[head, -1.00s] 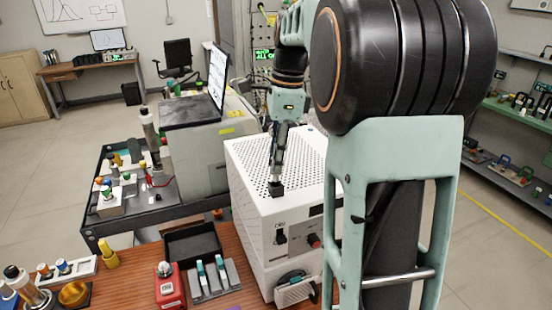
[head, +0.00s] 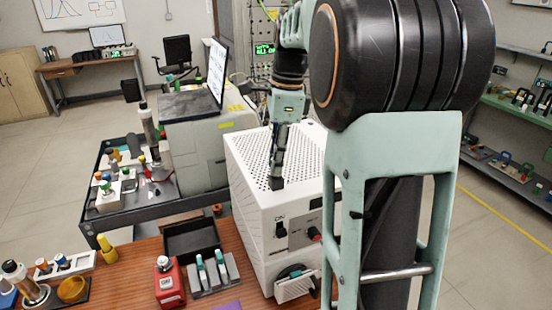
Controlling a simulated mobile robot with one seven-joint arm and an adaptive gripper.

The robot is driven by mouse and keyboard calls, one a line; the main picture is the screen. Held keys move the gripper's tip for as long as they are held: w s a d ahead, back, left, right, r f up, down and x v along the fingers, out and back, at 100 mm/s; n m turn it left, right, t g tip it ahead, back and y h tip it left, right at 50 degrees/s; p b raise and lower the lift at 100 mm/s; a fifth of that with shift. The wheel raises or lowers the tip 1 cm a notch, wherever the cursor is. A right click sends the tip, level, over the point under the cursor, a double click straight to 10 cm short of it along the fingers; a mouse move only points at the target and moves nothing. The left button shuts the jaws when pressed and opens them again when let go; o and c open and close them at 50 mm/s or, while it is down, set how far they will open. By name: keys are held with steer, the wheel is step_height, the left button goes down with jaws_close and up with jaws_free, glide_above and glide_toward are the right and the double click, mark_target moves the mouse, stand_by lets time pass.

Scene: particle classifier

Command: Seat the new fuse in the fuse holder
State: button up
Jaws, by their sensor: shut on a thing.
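My gripper (head: 277,183) points down in front of the perforated top of the white instrument box (head: 258,205), near its front left part. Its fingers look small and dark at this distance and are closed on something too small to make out. I cannot tell whether the tips touch the box. A dark round opening with a pale panel (head: 295,287) sits low on the front. I cannot identify the fuse or the fuse holder, and my arm covers the box's right side.
Small items crowd the bench's left end. Behind is a dark cart (head: 110,222) holding a large grey machine (head: 195,150).

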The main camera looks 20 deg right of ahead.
steer(key=shift+f+b, duration=0.5)
steer(key=shift+f, duration=0.4)
steer(key=o, duration=1)
steer(key=shift+r, duration=0.1)
steer(key=r, duration=0.4)
steer(key=d+r, duration=0.1)
steer(key=r, duration=0.6)
steer(key=shift+s+d+r, duration=0.15)
steer(key=shift+d+r, duration=0.05)
steer(key=shift+r, duration=0.2)
